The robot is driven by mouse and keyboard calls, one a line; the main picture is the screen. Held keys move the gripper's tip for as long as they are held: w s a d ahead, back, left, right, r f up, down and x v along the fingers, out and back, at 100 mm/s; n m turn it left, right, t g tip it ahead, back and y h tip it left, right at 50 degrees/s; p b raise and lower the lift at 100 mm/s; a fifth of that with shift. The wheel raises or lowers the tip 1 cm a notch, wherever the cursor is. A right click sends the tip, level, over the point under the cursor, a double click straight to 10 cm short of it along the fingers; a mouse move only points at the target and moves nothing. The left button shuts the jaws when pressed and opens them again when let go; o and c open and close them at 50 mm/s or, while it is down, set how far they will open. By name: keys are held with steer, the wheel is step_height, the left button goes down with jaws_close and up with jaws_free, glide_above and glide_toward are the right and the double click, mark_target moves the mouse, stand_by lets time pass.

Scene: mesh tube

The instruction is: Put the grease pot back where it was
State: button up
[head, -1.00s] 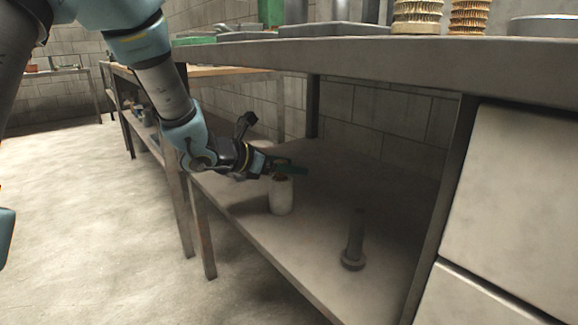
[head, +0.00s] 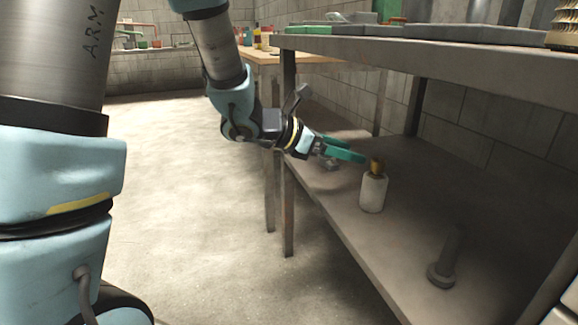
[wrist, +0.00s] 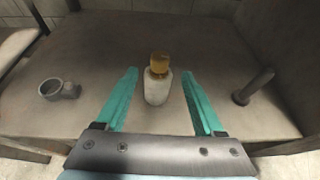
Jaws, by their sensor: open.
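The grease pot (head: 373,190), a pale cylinder with a yellow-brown top, stands upright on the lower shelf (head: 345,215) of the bench. In the wrist view the pot (wrist: 157,88) stands ahead, in line with the gap between the two green fingers. My gripper (head: 345,150) is open and empty, just left of the pot in the head view. The fingers look apart from the pot; in the wrist view my gripper (wrist: 158,85) shows a clear gap on both sides of it.
A dark flanged post (head: 444,262) stands on the shelf to the pot's right. A grey pipe fitting (wrist: 60,89) lies on the shelf at left in the wrist view. The bench top (head: 440,55) overhangs the shelf. Bare shelf surrounds the pot.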

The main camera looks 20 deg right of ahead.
steer(key=shift+w, duration=0.1)
steer(key=w+a+f+n+t+y, duration=0.25)
steer(key=w+a+n, duration=0.25)
steer(key=a+n, duration=0.4)
steer(key=w+a+f+n+t+y, duration=0.1)
steer(key=w+a+n+t+y, duration=0.3)
steer(key=a+n, duration=0.45)
steer(key=w+a+f+n+t+y, duration=0.1)
steer(key=w+a+n+t+y, duration=0.15)
steer(key=w+a+n, duration=0.65)
steer(key=s+a+f+n+g+y, duration=0.2)
steer(key=s+a+n, duration=0.4)
steer(key=n, duration=0.8)
steer(key=s+a+f+n+g+y, duration=0.2)
steer(key=s+a+n+g, duration=0.2)
steer(key=n, duration=0.9)
steer(key=s+a, duration=0.3)
steer(key=s, duration=0.2)
steer(key=shift+s+f+n, duration=0.15)
steer(key=shift+f+n, duration=0.1)
steer(key=shift+n, duration=0.1)
steer(key=shift+a, duration=0.1)
step_height(320, 180, up, 37)
steer(key=p, duration=3.7)
